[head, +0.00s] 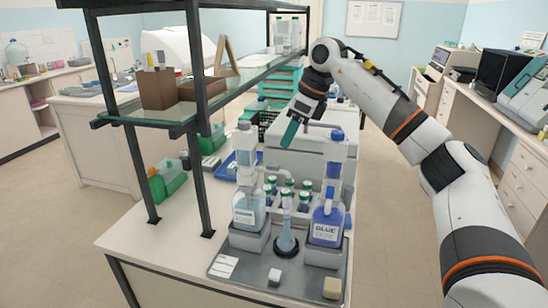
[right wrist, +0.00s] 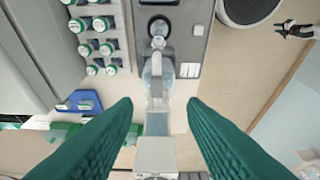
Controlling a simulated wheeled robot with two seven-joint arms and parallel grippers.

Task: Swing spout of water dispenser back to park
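The water dispenser (head: 247,208) is a clear bottle with pale blue liquid and a tall pump head. It stands upright on a grey block at the left of the tray. Its spout (head: 268,169) appears to reach right, toward the narrow-necked flask (head: 286,240). My right gripper (head: 291,131) hangs fingers-down above and behind the bottles. In the right wrist view its green fingers (right wrist: 158,115) are spread wide, with the water dispenser (right wrist: 156,124) below, between them and apart from them. The pump head hides part of the bottle there. My left gripper is out of view.
The blue dispenser (head: 327,218) stands at the tray's right, with capped green vials (head: 304,199) between and behind the bottles. A shelf post (head: 197,150) rises close on the left.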

